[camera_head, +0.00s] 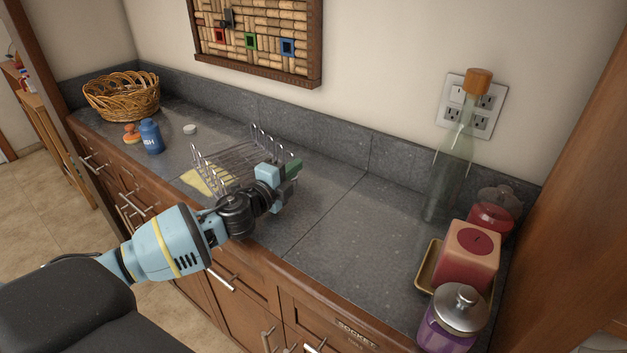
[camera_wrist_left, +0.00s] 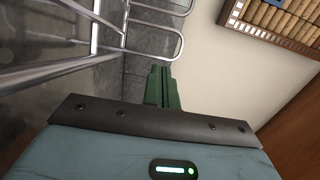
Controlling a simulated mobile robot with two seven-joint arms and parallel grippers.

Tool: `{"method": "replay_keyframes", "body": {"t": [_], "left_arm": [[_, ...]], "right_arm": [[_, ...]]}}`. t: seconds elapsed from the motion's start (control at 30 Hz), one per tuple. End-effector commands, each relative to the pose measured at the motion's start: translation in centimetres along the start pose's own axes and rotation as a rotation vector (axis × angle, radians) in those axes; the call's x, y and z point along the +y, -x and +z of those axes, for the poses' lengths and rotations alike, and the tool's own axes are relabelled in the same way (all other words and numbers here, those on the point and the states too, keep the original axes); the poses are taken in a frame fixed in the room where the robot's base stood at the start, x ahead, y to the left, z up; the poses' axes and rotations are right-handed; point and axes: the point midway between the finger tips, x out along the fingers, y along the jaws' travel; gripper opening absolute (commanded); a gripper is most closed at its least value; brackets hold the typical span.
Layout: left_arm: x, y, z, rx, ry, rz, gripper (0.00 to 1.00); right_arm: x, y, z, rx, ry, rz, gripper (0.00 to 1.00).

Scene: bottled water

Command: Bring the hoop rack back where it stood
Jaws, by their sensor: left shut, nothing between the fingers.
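The hoop rack (camera_head: 238,160), a metal wire rack with upright hoops along two sides, stands upright on the grey counter (camera_head: 330,200). My left gripper (camera_head: 293,168) is at the rack's right end, its green fingers shut and empty. In the left wrist view the rack's bars and hoops (camera_wrist_left: 154,42) fill the upper left, beside the shut fingers (camera_wrist_left: 163,86). I cannot tell whether the fingers touch the rack. My forearm and wrist hide part of its near right side. My right gripper is not in view.
A yellow cloth (camera_head: 206,179) lies by the rack's near left side. A blue bottle (camera_head: 151,137), orange item (camera_head: 131,134) and wicker basket (camera_head: 121,97) stand left. The counter between is clear.

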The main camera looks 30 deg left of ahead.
Motion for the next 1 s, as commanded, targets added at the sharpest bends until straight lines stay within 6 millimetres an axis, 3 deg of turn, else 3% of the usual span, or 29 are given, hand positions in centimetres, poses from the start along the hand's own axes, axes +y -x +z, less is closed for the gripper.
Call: {"method": "replay_keyframes", "body": {"t": [0.2,0.4,1.0], "left_arm": [[0.5,1.9,5.0,-0.003,-0.004,0.008,0.0],[0.2,2.8,7.6,-0.001,-0.004,0.005,0.0],[0.1,3.4,8.0,0.002,-0.003,0.002,0.0]], "right_arm": [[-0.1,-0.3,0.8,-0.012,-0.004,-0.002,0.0],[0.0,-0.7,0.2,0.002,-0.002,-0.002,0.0],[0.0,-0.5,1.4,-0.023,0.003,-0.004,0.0]]}}
